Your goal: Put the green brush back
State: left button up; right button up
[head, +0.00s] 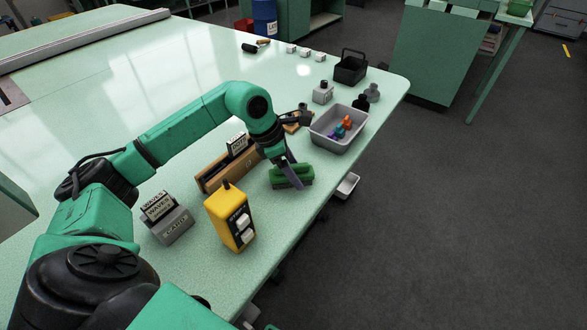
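The green brush (305,171) is near the table's front edge, between the yellow box and the grey tray. My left gripper (294,177) reaches down to it from above, with a grey finger across the brush's near side. The far finger is hidden, so I cannot tell whether the gripper is closed on the brush. I cannot tell whether the brush rests on the table or is slightly raised. My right gripper is not in view.
A yellow box with white switches (231,219) and a grey card holder (173,227) are to the left. A grey tray (325,140) with small coloured pieces and a black basket (350,70) are beyond.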

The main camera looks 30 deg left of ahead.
pick_arm(q)
jog(key=v, duration=0.7)
jog(key=shift+a+r, duration=0.1)
jog(key=shift+r, duration=0.25)
